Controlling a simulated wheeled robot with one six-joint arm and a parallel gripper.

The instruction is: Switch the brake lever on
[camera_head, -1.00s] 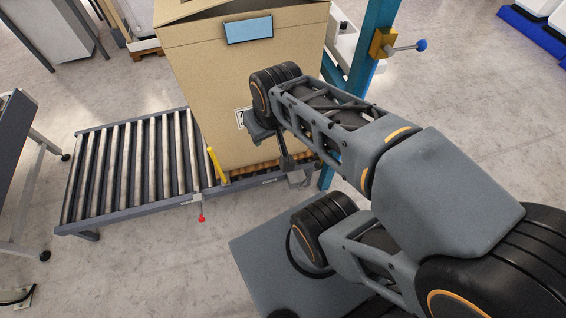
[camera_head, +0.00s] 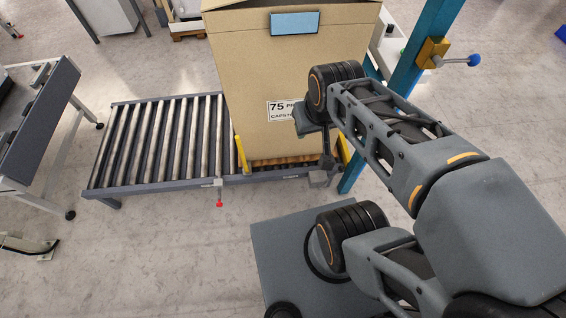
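A small lever with a red knob (camera_head: 219,203) hangs from a bracket on the near rail of the roller conveyor (camera_head: 150,187). Another lever with a blue knob (camera_head: 474,60) sticks out to the right from a yellow housing (camera_head: 433,52) on a blue-green post. I cannot tell from labels which is the brake lever. My gripper (camera_head: 326,160) is at the end of my arm, in front of the carton's lower right part, right of the red knob and well below left of the blue knob. Its fingers are small and dark, partly hidden; their opening is unclear.
A large cardboard carton (camera_head: 240,80) stands on the conveyor's right end. A yellow upright bar (camera_head: 241,155) is at its lower left corner. The blue-green post (camera_head: 405,85) rises close right of my arm. A dark-topped bench (camera_head: 40,125) stands left.

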